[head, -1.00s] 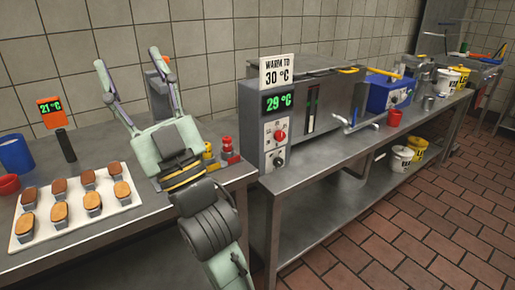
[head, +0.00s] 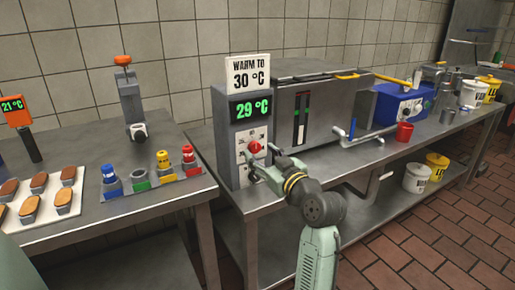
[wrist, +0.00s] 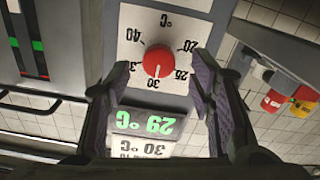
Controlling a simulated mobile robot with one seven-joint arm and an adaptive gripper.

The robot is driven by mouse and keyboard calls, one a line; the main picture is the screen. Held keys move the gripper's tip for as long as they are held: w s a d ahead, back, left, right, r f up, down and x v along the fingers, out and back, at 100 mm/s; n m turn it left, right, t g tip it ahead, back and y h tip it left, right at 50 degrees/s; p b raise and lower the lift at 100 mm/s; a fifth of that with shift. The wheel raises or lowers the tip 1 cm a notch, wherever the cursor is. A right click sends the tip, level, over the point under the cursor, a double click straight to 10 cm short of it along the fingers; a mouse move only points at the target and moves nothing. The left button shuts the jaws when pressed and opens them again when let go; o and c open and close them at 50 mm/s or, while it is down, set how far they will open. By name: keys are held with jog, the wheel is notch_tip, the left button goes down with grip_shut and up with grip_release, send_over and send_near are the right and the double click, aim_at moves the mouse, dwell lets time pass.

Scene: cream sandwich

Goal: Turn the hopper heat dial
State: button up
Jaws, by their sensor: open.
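The red heat dial (head: 254,147) is on the grey hopper control box (head: 228,150), below a green display (head: 250,108) reading 29 °C. A sign (head: 248,74) above says WARM TO 30 °C. In the wrist view, which is upside down, the dial (wrist: 157,61) sits on a white scale plate (wrist: 140,22), its white pointer near the 30 mark. My gripper (head: 262,170) is in front of the box, just below the dial in the head view. Its open fingers (wrist: 152,82) stand on either side of the dial, with visible gaps and no clear contact.

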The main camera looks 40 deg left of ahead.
aim_at(256, 149)
jog(key=shift+x, duration=1.5)
jog(key=c, duration=1.2)
jog(key=shift+o, duration=0.2)
jog(key=shift+m+p, duration=0.4)
jog(key=shift+p, duration=0.1)
jog(key=m+p, duration=0.3)
jog(key=m, duration=0.1)
jog(key=shift+r+m, duration=0.1)
jog(key=shift+m, duration=0.3)
jog(key=m+p, duration=0.3)
jog(key=m, duration=0.1)
jog(key=shift+m+p, duration=0.6)
jog(key=shift+m, duration=0.4)
